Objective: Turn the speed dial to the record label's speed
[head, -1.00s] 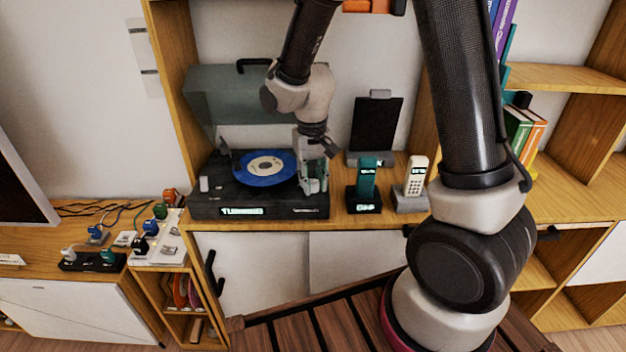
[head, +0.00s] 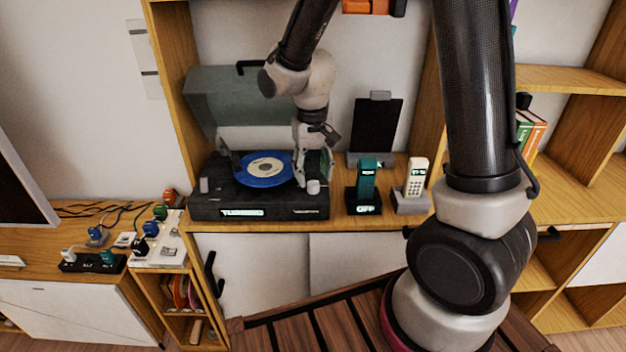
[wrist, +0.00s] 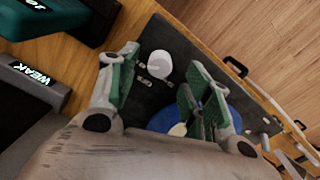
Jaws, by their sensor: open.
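The black turntable (head: 228,208) stands on the wooden shelf with its clear lid raised. A blue record (head: 263,181) with a pale label lies on its platter; the label print is too small to read. The white speed dial (head: 313,186) sits at the turntable's right front corner; it also shows in the wrist view (wrist: 158,65), with small marks beside it that I cannot read. My gripper (head: 313,172) is just behind and above the dial. In the wrist view my gripper (wrist: 155,85) is open, its green-padded fingers apart with the dial visible between and beyond them, apparently not touched.
A teal handset in a dark cradle (head: 364,190) and a cream handset (head: 415,178) stand close to the right of the turntable. A dark tablet-like panel (head: 375,125) stands behind them. A power strip (head: 92,262) with plugs lies at lower left.

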